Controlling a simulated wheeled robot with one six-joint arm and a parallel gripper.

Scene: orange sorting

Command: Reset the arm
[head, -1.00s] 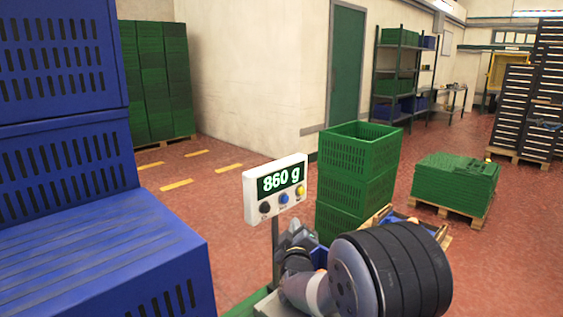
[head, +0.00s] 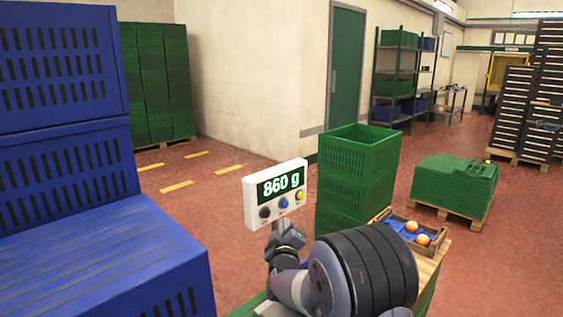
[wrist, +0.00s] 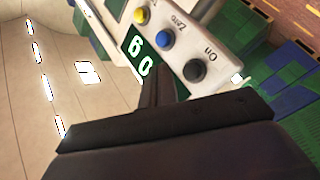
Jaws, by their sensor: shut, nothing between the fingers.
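My arm (head: 365,270) is folded in front of the scale at the bottom of the head view, its thick dark-ringed joint nearest the camera. In the wrist view my gripper (wrist: 158,75) is shut with nothing held, its dark fingers together in front of the scale display. The white scale display (head: 277,193) reads 860 g and has black, blue and yellow buttons. It also fills the upper middle of the wrist view (wrist: 185,45), tilted. In the head view the fingertips cannot be made out behind the arm.
A wooden crate (head: 378,216) with blue lining holds two oranges (head: 411,226) to the right of my arm. Green crates (head: 350,180) are stacked behind it. Large blue crates (head: 100,250) stand close on the left. Open red floor (head: 500,270) lies at the right.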

